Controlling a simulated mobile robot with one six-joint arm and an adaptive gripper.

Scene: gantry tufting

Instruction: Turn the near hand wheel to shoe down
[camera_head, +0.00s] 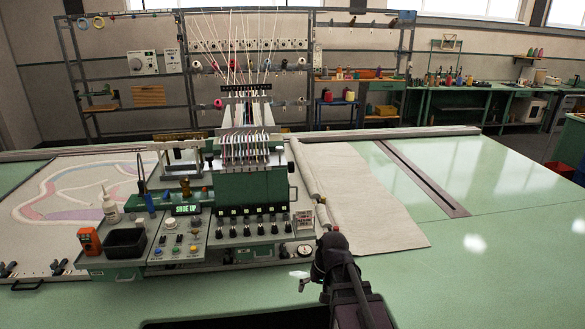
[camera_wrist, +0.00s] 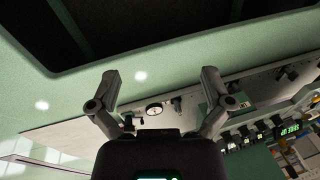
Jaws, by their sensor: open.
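The green tufting machine head (camera_head: 252,190) stands on the long green table. Its display (camera_head: 187,210) reads SHOE UP; the green display also shows in the wrist view (camera_wrist: 290,130). Two small round wheel-like parts sit on the head's right side, an upper one (camera_head: 291,167) and a lower one (camera_head: 293,193); I cannot tell for sure which is the near hand wheel. My gripper (camera_head: 301,279) is open and empty in front of the machine's right front corner, apart from it. In the wrist view my gripper (camera_wrist: 160,75) has its two fingers spread wide with nothing between the tips.
A round white dial gauge (camera_head: 304,250) sits at the panel's right front corner, also in the wrist view (camera_wrist: 153,109). A black bin (camera_head: 125,241), an orange device (camera_head: 89,241) and a white bottle (camera_head: 109,205) stand at left.

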